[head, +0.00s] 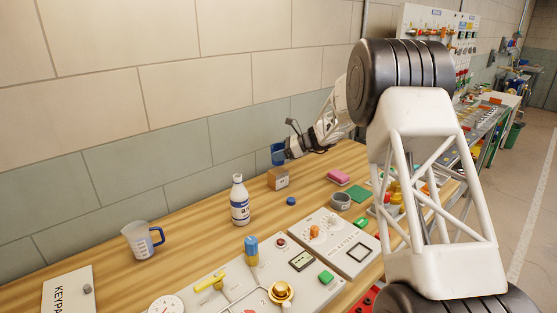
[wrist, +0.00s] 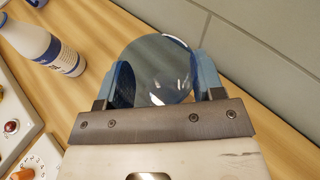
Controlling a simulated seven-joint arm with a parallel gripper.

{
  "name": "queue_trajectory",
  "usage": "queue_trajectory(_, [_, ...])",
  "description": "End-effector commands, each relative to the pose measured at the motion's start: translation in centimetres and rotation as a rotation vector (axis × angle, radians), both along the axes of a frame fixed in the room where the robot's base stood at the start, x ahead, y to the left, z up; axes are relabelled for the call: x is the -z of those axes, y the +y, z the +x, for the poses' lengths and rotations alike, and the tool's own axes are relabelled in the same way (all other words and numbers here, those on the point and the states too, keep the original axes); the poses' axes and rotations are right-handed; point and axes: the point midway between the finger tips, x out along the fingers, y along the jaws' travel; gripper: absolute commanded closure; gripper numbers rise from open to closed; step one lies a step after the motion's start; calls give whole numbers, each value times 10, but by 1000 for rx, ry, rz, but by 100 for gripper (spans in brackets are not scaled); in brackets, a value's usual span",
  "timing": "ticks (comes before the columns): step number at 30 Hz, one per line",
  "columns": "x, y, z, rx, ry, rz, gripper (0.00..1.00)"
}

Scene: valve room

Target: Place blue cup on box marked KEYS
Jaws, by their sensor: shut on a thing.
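My gripper (head: 288,150) is shut on the blue cup (head: 278,154), a translucent blue cup held in the air near the wall. In the wrist view the cup (wrist: 158,62) shows as a round, see-through blue shape between the two fingers. A small brown box (head: 275,181) with a pale label stands on the wooden table, lower than the cup in the head view, with a gap between them. The label is too small to read. The box does not show in the wrist view.
A clear measuring jug (head: 141,240) stands further left. A grey cup (head: 341,201), a pink block (head: 339,177) and control panels (head: 255,280) lie to the front and right.

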Motion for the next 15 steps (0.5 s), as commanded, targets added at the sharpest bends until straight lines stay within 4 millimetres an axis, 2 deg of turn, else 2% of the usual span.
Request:
queue_trajectory(7, [25, 0, 0, 0, 1, -1, 61])
queue_trajectory(15, [30, 0, 0, 0, 0, 0, 61])
